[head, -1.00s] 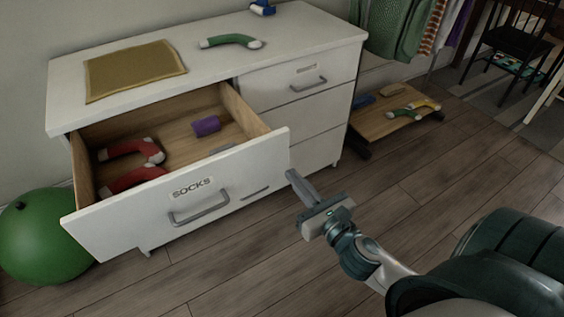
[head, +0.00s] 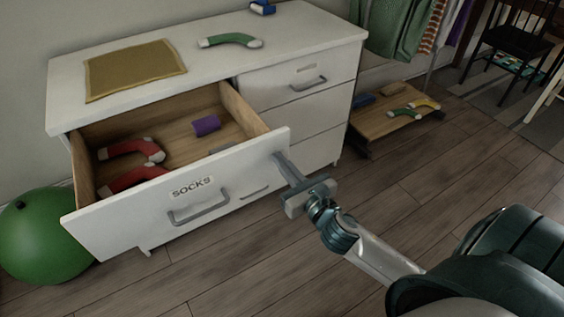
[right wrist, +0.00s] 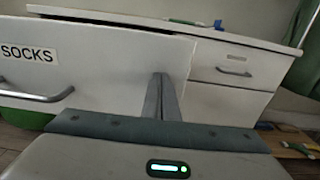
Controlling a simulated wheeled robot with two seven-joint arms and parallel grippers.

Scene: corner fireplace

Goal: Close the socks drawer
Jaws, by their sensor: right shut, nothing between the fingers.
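The socks drawer (head: 150,212) is pulled out of the white dresser, with a SOCKS label and a grey handle (head: 199,208) on its front. Inside lie two red socks with pale ends (head: 132,148) and a purple rolled item (head: 206,125). My right gripper (head: 278,158) is shut and empty, its fingertips at the right end of the drawer front; I cannot tell whether they touch. In the right wrist view the shut fingers (right wrist: 160,80) point at the drawer front (right wrist: 110,70), right of the label and handle. My left gripper is not in view.
A green ball (head: 44,236) sits left of the drawer. A low wooden rack (head: 385,120) with socks stands at the right. The floor in front is clear.

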